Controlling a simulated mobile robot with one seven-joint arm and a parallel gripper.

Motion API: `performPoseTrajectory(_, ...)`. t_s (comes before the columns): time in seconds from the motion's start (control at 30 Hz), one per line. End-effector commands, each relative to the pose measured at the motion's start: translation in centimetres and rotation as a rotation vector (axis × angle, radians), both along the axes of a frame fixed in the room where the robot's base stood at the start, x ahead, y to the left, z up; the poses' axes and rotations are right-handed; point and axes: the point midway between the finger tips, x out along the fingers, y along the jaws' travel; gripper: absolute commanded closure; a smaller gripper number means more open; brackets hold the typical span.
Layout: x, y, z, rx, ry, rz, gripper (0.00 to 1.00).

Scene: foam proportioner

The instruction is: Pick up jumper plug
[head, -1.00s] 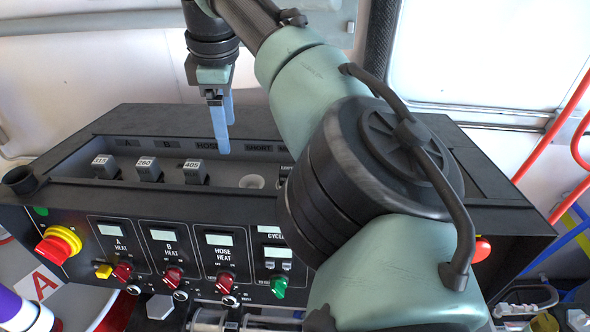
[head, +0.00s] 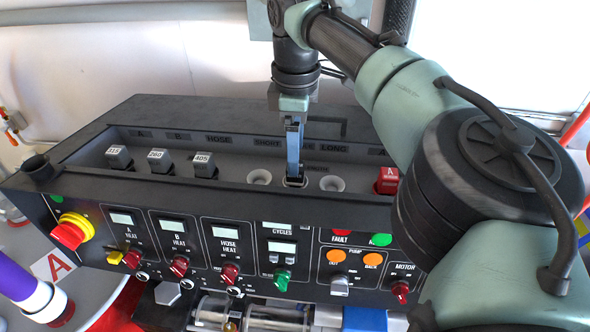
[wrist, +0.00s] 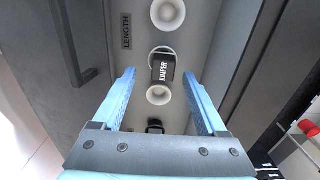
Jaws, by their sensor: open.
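The jumper plug (wrist: 163,68) is a small black block with white JUMPER lettering, seen from above in the wrist view. It stands between two white round sockets in the recessed tray. My gripper (wrist: 160,75) is open, with one blue finger on each side of the plug in that view and a visible gap to it on both sides.
White sockets (head: 259,177) and (head: 331,183) flank the fingers. Plugs marked 315 (head: 119,157), 260 (head: 158,160) and 405 (head: 204,164) stand to the left, a red plug (head: 387,180) to the right. The tray's raised front edge (head: 230,198) runs in front.

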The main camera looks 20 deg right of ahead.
Motion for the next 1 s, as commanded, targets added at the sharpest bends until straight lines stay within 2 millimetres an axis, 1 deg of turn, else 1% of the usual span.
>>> performPoseTrajectory(0.17,-0.6,0.2,-1.9,0.000,0.004,-0.001,0.25)
performPoseTrajectory(0.2,-0.6,0.3,-2.5,-0.001,0.006,-0.001,0.25)
performPoseTrajectory(0.3,-0.5,0.3,-3.6,0.000,0.002,-0.002,0.25)
performPoseTrajectory(0.43,-0.5,0.3,-4.3,0.000,0.002,-0.001,0.25)
performPoseTrajectory(0.6,-0.5,0.3,-4.4,0.000,0.001,-0.001,0.25)
performPoseTrajectory(0.67,-0.5,0.3,-4.4,0.000,0.001,-0.001,0.34)
performPoseTrajectory(0.7,-0.5,0.3,-4.4,0.000,0.001,-0.001,0.41)
performPoseTrajectory(0.87,-0.5,0.3,-4.3,-0.001,0.001,-0.001,0.70)
performPoseTrajectory(1.0,-0.5,0.3,-4.3,0.000,0.001,-0.001,0.95)
